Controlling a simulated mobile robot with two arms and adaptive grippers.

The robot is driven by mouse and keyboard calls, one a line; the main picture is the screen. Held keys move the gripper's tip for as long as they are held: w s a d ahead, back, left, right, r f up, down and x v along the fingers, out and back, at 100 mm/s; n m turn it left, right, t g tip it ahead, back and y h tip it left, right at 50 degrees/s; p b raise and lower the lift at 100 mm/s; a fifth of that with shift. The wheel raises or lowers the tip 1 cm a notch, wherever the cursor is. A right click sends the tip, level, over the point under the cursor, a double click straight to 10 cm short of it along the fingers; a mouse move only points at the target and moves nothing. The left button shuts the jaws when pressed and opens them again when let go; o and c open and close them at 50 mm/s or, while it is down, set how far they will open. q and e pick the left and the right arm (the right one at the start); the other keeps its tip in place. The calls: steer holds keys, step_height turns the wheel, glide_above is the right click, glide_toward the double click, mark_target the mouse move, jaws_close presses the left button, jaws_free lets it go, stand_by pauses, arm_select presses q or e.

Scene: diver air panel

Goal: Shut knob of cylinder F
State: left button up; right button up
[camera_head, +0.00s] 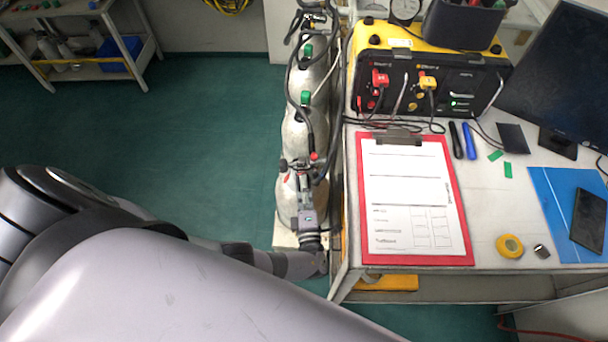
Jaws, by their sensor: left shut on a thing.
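A row of grey cylinders stands upright along the left side of the table, with valves and hoses on top. The nearest cylinder (287,205) is partly covered by my left gripper (305,188). I cannot read a letter on any cylinder, so I cannot tell which is F. My left gripper is at the top of the nearest cylinder, shut on a knob that it mostly hides. Green knobs (305,97) show on the cylinders farther back. My right gripper is not in view.
The table (490,215) stands close to the right of the cylinders, holding a red clipboard (367,258), a yellow-black panel (432,62) and a monitor (560,70). Black hoses (291,80) run over the cylinders. The green floor (190,120) at left is clear.

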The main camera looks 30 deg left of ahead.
arm_select(q)
steer(key=shift+s+f+m, duration=0.1)
steer(key=shift+m, duration=0.7)
steer(key=o, duration=1.2)
steer(key=shift+c, duration=0.2)
steer(key=v, duration=0.7)
steer(key=shift+d, duration=0.15)
steer(key=shift+s, duration=0.15)
